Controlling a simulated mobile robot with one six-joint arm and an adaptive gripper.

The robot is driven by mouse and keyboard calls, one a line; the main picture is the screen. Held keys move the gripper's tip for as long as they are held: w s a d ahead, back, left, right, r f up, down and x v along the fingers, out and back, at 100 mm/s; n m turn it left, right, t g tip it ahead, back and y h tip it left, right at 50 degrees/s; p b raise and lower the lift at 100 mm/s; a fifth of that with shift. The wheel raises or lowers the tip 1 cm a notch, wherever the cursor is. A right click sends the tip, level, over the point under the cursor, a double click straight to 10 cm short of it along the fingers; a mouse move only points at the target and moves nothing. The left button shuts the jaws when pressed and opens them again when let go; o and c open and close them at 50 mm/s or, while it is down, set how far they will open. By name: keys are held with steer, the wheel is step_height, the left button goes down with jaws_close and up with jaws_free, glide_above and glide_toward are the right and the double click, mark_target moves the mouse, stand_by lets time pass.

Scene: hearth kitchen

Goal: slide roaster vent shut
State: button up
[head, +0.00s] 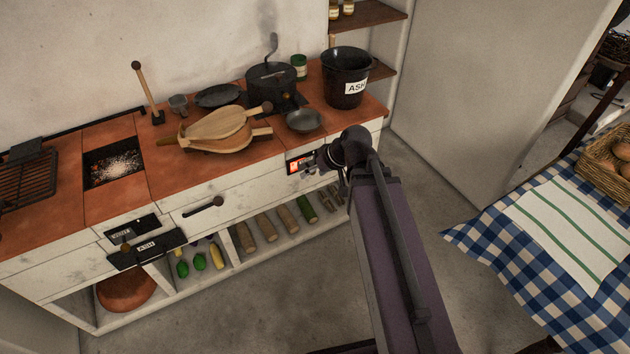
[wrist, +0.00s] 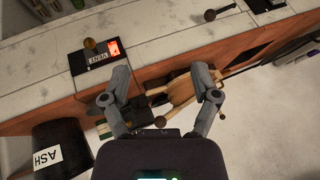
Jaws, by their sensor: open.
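The roaster vent (head: 303,162) is set in the white counter front below the black roaster (head: 271,88). In the wrist view, which is upside down, the vent plate (wrist: 97,61) carries a VENT label and a brass knob (wrist: 89,43). An orange glow (wrist: 113,47) shows through an uncovered slot beside the plate, so the vent stands at least partly open. My gripper (wrist: 160,75) is open and empty, with the vent beyond its left finger in that view. In the head view my gripper (head: 313,166) is close in front of the vent. Contact cannot be told.
A second vent (head: 132,229) and a black ASH front (head: 146,249) are at left, under the fire pit (head: 113,163). Bellows (head: 215,130), a small pan (head: 304,121) and an ash bucket (head: 346,79) stand on the counter. The checked table (head: 500,240) is at right; floor between is clear.

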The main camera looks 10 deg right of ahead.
steer(key=w+d+f+n+t+y+b, duration=0.1)
steer(key=w+f+t+y+b, duration=0.15)
steer(key=f+b, duration=0.5)
steer(key=w+d+f+t+y+b, duration=0.1)
steer(key=w+f+t+b, duration=0.3)
steer(key=b, duration=0.6)
steer(key=t+b, duration=0.6)
steer(key=b, duration=1.3)
glide_toward(315, 173)
steer(key=shift+s+d+r+m+g+h, duration=0.15)
steer(key=shift+s+d+m, duration=0.1)
steer(key=shift+s, duration=0.2)
steer(key=shift+s+d+r+m+g+h, duration=0.15)
steer(key=shift+s+d, duration=0.15)
steer(key=shift+s, duration=0.15)
steer(key=shift+w+a, duration=0.1)
steer(key=shift+w, duration=0.05)
steer(key=x, duration=1.3)
steer(key=shift+w+a, duration=0.15)
jaws_close()
